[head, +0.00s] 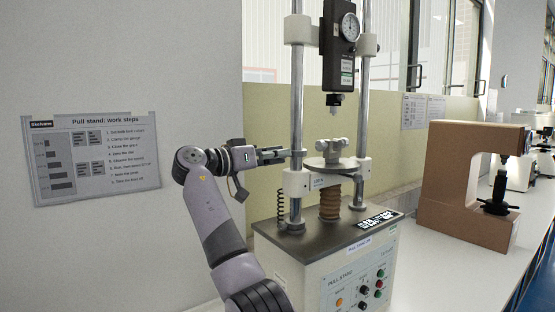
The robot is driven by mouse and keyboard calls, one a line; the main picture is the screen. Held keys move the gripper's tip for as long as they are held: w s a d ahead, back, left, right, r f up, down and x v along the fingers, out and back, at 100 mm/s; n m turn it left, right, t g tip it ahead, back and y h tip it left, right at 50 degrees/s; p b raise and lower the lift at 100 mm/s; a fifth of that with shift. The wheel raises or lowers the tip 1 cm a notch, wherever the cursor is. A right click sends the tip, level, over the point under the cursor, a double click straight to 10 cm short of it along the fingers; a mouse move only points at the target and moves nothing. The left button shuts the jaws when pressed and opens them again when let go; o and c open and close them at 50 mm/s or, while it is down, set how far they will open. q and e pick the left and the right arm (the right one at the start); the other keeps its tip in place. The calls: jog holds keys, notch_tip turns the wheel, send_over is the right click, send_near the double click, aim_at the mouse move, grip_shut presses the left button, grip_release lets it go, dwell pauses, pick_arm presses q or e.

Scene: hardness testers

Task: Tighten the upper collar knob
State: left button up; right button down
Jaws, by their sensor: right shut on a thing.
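A grey stand labelled PULL STAND (320,285) has two upright steel columns. White collars (299,30) sit high on the columns beside a dark gauge head. My right gripper (297,153) reaches in from the left at the left column (297,110), just above the lower white crosshead (297,183). It is shut on a small part at this column, which I take as the collar knob; the fingers hide most of it, so its shape and how tight it sits cannot be told. My left gripper is not in view.
The gauge head (341,50) with its dial hangs above a round plate (332,163) with a clamp. A brown tester (465,185) stands to the right on the white bench (450,270). A work-steps sheet (91,155) is on the left wall.

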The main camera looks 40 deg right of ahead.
jog(key=shift+m+b, duration=0.75)
jog(key=shift+m, duration=3.55)
jog(key=c, duration=1.5)
grip_release()
jog(key=a, duration=0.4)
jog(key=w+a, duration=0.1)
jog(key=a, duration=0.7)
jog(key=shift+w, duration=0.15)
